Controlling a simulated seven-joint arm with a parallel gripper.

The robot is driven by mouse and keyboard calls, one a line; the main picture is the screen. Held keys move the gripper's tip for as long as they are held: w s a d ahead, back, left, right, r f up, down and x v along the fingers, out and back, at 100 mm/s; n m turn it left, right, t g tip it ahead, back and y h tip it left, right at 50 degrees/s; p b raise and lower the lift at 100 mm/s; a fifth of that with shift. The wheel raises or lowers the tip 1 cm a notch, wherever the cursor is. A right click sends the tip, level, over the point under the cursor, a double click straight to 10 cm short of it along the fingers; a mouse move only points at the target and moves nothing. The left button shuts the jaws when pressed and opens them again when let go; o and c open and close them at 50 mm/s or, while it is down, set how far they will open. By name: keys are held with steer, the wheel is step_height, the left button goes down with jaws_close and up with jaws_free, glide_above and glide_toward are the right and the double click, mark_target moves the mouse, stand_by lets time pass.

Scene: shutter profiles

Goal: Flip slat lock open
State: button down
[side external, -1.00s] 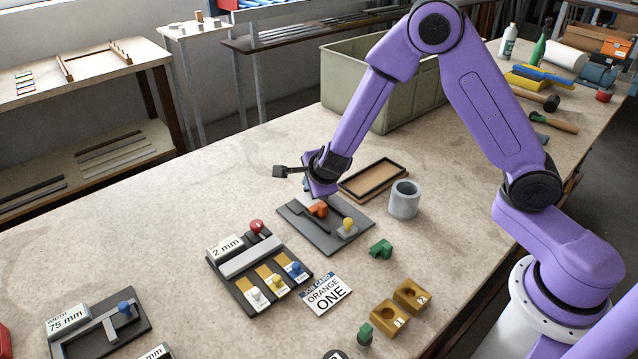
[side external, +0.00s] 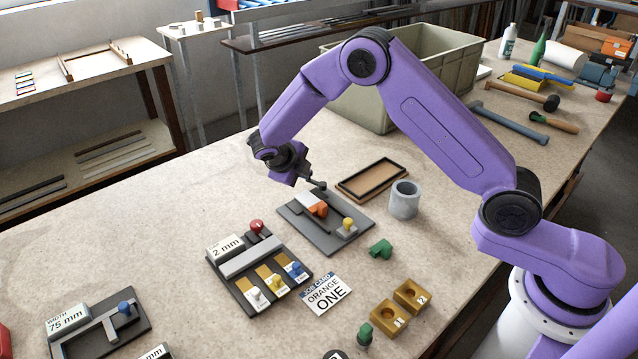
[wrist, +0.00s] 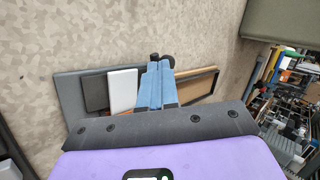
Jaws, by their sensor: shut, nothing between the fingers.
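A grey plate (side external: 296,222) lies on the bench in the middle of the side view. It carries a pale block (side external: 306,199), an orange piece (side external: 319,210), a dark bar and a yellow knob (side external: 349,224). I cannot tell for sure which part is the slat lock. My gripper (side external: 320,187) is shut and empty, near the plate's back edge, pointing down and right; contact cannot be judged.
A shallow wooden tray (side external: 344,190) lies behind the plate, with a grey cup (side external: 404,200) to its right. A green piece (side external: 381,249), a job card (side external: 326,295) and a 2 mm fixture (side external: 237,281) lie in front. A large bin (side external: 446,62) stands behind.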

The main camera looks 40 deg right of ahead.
steer(key=shift+w+d, duration=0.4)
steer(key=shift+w, duration=0.05)
stand_by(0.4)
steer(key=a, duration=0.3)
steer(key=a+r, duration=0.1)
steer(key=shift+s+a, duration=0.2)
steer(key=shift+s, duration=0.2)
steer(key=w+v, duration=0.1)
steer(key=v, duration=0.8)
steer(key=shift+a+r, duration=0.2)
steer(key=shift+r, duration=0.15)
